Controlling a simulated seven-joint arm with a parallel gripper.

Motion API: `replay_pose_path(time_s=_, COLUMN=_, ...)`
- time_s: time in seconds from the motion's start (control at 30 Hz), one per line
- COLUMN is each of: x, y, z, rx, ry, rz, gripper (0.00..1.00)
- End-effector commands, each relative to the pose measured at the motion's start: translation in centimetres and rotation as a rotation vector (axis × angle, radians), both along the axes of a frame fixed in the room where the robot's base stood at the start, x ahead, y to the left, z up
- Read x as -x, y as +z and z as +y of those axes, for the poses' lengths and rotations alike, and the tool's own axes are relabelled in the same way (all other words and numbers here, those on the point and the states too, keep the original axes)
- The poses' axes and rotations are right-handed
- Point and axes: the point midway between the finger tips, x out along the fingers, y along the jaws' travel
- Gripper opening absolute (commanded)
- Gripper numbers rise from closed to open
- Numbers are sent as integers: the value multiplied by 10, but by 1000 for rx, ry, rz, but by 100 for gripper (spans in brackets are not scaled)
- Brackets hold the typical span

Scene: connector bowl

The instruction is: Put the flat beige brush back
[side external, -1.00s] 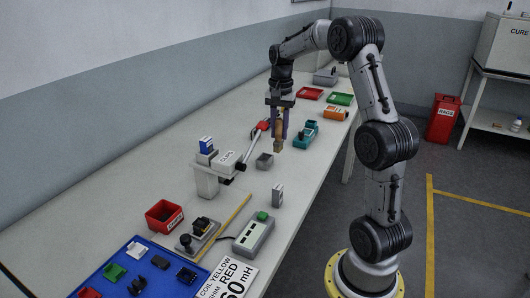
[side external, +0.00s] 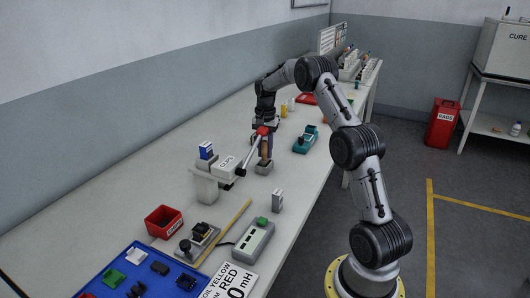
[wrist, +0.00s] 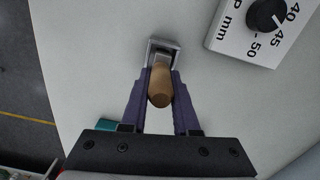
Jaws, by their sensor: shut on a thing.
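The brush shows as a tan wooden handle (wrist: 160,88) in the wrist view. My gripper (wrist: 161,76) is shut on it, with one purple finger on each side. In the side view my gripper (side external: 265,148) holds the brush upright at the small grey holder (side external: 264,169). The holder also shows in the wrist view (wrist: 164,45), just beyond the fingertips. The brush's lower end is at the holder's opening and hidden, so I cannot tell how deep it sits or whether it touches the bottom.
The grey dispenser marked CLIPS (side external: 207,188) stands close by on the left, its red-tipped lever (side external: 248,152) beside my gripper. A small grey box (side external: 277,201) stands nearer the front. A white dial panel (wrist: 235,38) is at the wrist view's upper right.

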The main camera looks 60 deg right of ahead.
Motion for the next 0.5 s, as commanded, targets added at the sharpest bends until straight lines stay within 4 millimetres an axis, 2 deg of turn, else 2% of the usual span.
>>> replay_pose_path(time_s=0.07, x=0, y=-6, z=0, rx=0, ry=0, rz=0, gripper=0)
replay_pose_path(time_s=0.43, x=0, y=-10, z=0, rx=0, ry=0, rz=0, gripper=0)
replay_pose_path(time_s=0.47, x=0, y=-10, z=0, rx=0, ry=0, rz=0, gripper=32)
replay_pose_path(time_s=0.5, x=0, y=-10, z=0, rx=0, ry=0, rz=0, gripper=40)
